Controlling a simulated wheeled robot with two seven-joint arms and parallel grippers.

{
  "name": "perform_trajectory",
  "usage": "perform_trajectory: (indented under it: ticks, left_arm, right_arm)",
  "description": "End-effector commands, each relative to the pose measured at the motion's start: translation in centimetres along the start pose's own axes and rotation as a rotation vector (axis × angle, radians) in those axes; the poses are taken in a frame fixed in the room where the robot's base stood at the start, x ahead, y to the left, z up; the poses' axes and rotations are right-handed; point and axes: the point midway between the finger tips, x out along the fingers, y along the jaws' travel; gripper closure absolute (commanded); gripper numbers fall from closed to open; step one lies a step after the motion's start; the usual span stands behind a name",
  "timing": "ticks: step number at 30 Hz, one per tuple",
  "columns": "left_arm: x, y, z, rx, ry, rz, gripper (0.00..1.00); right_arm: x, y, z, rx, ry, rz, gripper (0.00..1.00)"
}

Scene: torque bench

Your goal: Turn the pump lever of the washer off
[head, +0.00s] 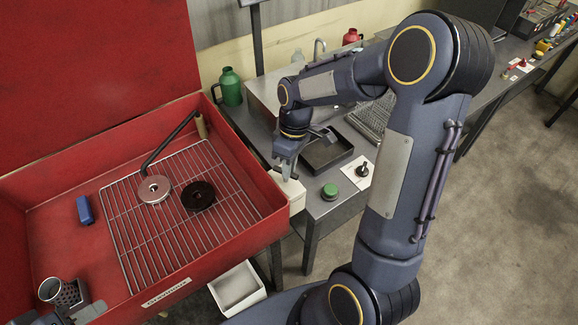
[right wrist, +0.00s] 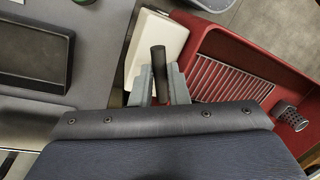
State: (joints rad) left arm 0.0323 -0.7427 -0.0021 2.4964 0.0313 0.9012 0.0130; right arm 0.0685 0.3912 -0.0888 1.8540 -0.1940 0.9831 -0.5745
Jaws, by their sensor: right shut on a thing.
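The washer is an open red tub (head: 185,272) with its red lid raised. A small white box (head: 291,188) is at its right side, and it also shows in the right wrist view (right wrist: 158,40). The dark, round pump lever (right wrist: 158,62) stands out over this box. My right gripper (head: 287,172) is at the box, with its two fingers (right wrist: 160,84) shut on the lever from both sides. In the head view the fingers hide the lever. What seems to be my left gripper (head: 85,311) is partly cut off at the bottom left; its jaws are unclear.
A wire rack (head: 150,240) in the tub bears a pale disc (head: 154,188) and a dark ring (head: 198,196). A black tray (head: 326,152) and green button (head: 329,191) are on the bench near my right arm.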

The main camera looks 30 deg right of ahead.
Motion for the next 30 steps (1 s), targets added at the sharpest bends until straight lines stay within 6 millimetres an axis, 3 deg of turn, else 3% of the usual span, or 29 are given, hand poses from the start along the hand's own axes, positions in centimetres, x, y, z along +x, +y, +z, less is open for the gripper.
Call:
perform_trajectory:
  ticks: [15,30]
  left_arm:
    - [0.84,-0.39,0.42,0.0,0.0,0.0,0.64]
    - [0.96,-0.44,0.49,0.0,0.0,0.0,0.64]
  right_arm:
    - [-0.01,-0.29,0.08,0.381,0.08,0.002,1.0]
    - [-0.05,-0.35,0.06,0.485,0.101,0.002,1.0]
